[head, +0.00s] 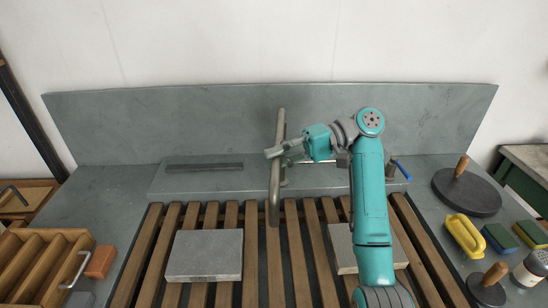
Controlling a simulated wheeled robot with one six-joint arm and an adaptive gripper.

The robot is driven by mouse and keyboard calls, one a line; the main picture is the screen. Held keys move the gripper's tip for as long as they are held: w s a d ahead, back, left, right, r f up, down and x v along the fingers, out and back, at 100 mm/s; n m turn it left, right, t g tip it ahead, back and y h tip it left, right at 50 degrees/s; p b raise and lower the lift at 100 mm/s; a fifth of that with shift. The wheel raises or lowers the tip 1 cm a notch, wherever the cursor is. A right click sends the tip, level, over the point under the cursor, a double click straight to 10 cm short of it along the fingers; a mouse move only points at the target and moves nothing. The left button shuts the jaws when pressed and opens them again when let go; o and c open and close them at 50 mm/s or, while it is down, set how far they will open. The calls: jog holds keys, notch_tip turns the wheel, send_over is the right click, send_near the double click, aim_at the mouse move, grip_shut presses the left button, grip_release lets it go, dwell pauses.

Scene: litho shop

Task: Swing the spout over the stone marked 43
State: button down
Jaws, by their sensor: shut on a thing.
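The spout (275,188) is a grey metal pipe over the sink's back ledge. It points toward me, and its free end hangs over the wooden slats between two stones. My gripper (274,152) comes from the right and is shut on the spout. A grey stone (205,256) lies flat on the slats at left, with small marks on its front edge that I cannot read. A second grey stone (343,250) lies at right, largely hidden by my arm. I cannot tell which is marked 43.
A blue-handled lever (402,169) stands on the ledge right of my gripper. A dark bar (204,167) lies at the ledge's left. A wooden rack (42,262) stands left.

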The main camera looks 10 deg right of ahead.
dwell(0.3)
jog(key=c, duration=1)
grip_release()
jog(key=shift+w+d, duration=0.1)
jog(key=shift+r, duration=0.1)
